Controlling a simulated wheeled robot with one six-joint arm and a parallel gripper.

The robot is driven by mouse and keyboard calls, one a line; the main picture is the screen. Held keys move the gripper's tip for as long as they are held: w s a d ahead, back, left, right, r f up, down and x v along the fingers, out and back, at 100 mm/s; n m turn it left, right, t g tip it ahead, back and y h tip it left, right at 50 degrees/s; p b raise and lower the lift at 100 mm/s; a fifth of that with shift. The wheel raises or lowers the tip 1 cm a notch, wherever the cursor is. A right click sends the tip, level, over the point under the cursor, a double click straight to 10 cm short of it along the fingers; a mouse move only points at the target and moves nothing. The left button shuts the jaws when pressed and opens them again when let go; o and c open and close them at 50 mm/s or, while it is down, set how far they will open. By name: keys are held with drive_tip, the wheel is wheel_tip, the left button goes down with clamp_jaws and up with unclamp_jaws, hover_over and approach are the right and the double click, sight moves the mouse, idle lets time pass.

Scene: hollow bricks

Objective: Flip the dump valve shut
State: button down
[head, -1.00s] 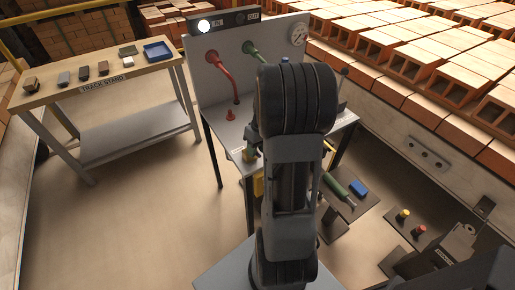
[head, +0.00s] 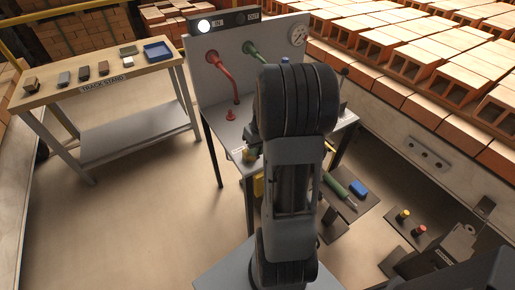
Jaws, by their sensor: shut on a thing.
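A grey panel (head: 207,80) stands on a metal bench (head: 226,134). It carries a red pipe or lever (head: 224,72) bent downward and a green one (head: 254,50) running in behind my arm. A small red fitting (head: 230,115) stands on the bench top below the red one. A small brass-coloured fitting (head: 249,154) sits at the bench's front edge, beside my arm. I cannot tell which of these is the dump valve. My dark arm blocks the middle of the bench, and my gripper is hidden behind it.
A round gauge (head: 298,35) and a sign bar with a lit white lamp (head: 204,26) top the panel. A wooden-topped stand (head: 100,77) with small blocks and a blue tray (head: 158,51) is at left. Brick stacks (head: 440,65) fill the right. Floor between stand and bench is clear.

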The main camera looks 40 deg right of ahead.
drive_tip(key=c, duration=1.1)
unclamp_jaws()
drive_tip(key=shift+c, duration=0.2)
drive_tip(key=shift+r, duration=0.1)
wheel_tip(320, 180, up, 13)
drive_tip(key=d+p, duration=0.1)
drive_tip(key=d, duration=0.1)
drive_tip(key=shift+s+d+r, duration=0.2)
drive_tip(key=shift+d, duration=0.15)
drive_tip(key=s+a+r+n+t+h+p, duration=0.1)
drive_tip(key=s+a, duration=0.2)
drive_tip(key=a, duration=0.7)
drive_tip(key=s+a+r+t+h+p, duration=0.1)
drive_tip(key=s+a+t+p, duration=0.1)
drive_tip(key=a, duration=0.8)
drive_tip(key=shift+s+a+n, duration=0.4)
drive_tip(key=shift+s, duration=0.5)
